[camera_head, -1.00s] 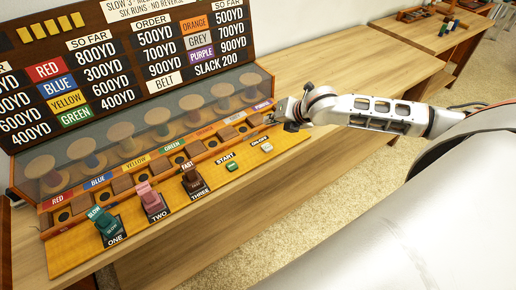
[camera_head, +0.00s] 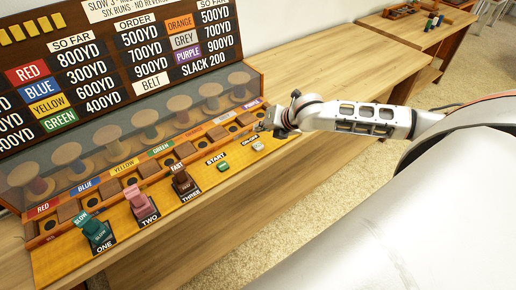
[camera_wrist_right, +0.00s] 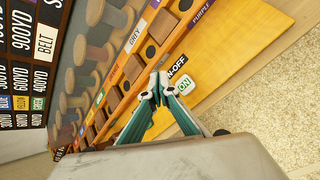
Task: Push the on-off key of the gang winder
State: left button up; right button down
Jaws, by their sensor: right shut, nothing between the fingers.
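The gang winder (camera_head: 150,200) has a yellow key panel in front of its row of spools. Its on-off key (camera_head: 258,146) is a small pale button at the right end of the panel, under the ON-OFF label. In the right wrist view the on-off key (camera_wrist_right: 184,85) reads ON in green. My right gripper (camera_head: 266,125) is just behind the key, near the purple position. In the right wrist view its closed fingertips (camera_wrist_right: 160,79) are empty and just left of the key, partly covering the label. Contact cannot be told. My left gripper is not in view.
The green START key (camera_head: 223,167) is left of the on-off key. Levers ONE (camera_head: 97,232), TWO (camera_head: 142,204) and THREE (camera_head: 183,184) stand further left. An order board (camera_head: 120,50) rises behind. The wooden table (camera_head: 340,60) is bare beyond the winder.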

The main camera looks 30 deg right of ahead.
aim_at(259, 146)
notch_tip(259, 146, down, 4)
jog(key=shift+r+b, duration=0.2)
jog(key=shift+b, duration=0.9)
jog(key=shift+f, duration=0.65)
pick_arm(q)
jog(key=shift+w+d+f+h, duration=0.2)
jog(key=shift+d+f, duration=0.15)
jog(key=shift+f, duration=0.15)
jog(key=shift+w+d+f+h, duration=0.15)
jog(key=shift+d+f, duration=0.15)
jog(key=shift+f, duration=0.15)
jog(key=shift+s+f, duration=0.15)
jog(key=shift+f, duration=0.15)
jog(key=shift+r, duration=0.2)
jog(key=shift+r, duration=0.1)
pick_arm(e)
jog(key=shift+f, duration=0.2)
jog(key=shift+f, duration=0.2)
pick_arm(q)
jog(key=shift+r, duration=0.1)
pick_arm(e)
jog(key=shift+f, duration=0.1)
